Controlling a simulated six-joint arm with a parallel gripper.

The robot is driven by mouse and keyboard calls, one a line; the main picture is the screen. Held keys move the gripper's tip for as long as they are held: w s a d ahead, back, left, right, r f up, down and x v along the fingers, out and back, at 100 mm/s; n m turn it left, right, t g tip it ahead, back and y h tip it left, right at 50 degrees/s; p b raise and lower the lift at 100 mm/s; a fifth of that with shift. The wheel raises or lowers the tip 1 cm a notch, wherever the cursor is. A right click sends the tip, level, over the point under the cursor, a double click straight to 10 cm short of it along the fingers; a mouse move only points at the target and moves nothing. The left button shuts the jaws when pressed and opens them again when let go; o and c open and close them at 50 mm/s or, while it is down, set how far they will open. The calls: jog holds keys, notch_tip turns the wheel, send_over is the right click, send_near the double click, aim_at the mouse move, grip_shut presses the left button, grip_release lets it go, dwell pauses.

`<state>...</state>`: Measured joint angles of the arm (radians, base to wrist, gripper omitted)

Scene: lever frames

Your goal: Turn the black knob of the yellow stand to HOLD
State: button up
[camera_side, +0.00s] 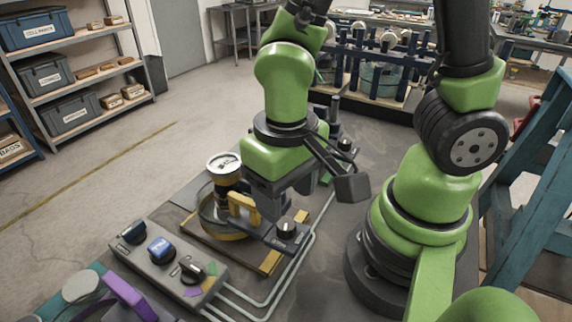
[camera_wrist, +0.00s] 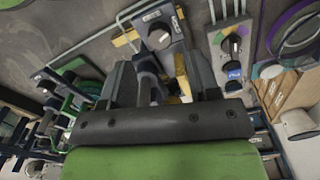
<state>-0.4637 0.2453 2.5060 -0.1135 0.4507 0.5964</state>
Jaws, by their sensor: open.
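The yellow stand (camera_side: 271,262) is a low yellow-edged base in the middle of the side view. It carries a round gauge on a post, a yellow handle (camera_side: 240,204) and a dark box. The black knob (camera_side: 286,228) sits on top of that box, with a pale mark on it. The knob also shows at the top of the wrist view (camera_wrist: 160,38); its label is too small to read. My gripper (camera_side: 268,212) points down over the stand, beside the handle and behind the knob. Its jaws (camera_wrist: 160,62) are open; the handle shows between them in the wrist view.
A grey control box (camera_side: 170,265) with several knobs stands at front left. Grey pipes (camera_side: 300,265) run along the bench right of the stand. A small dark unit with another knob (camera_side: 345,146) is behind my gripper. A purple-handled item (camera_side: 130,296) lies at the front left.

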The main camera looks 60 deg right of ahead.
jog(key=shift+r, duration=2.3)
notch_tip(320, 180, up, 6)
jog(key=m+t+y, duration=0.1)
jog(key=t+y, duration=0.1)
jog(key=t, duration=0.1)
send_over(286, 223)
jog(key=d, duration=0.3)
notch_tip(286, 223, up, 6)
jog(key=s+d+t, duration=0.2)
jog(key=t, duration=0.2)
jog(key=shift+s+d+f, duration=0.15)
jog(key=shift+d+f, duration=0.1)
jog(key=shift+d, duration=0.05)
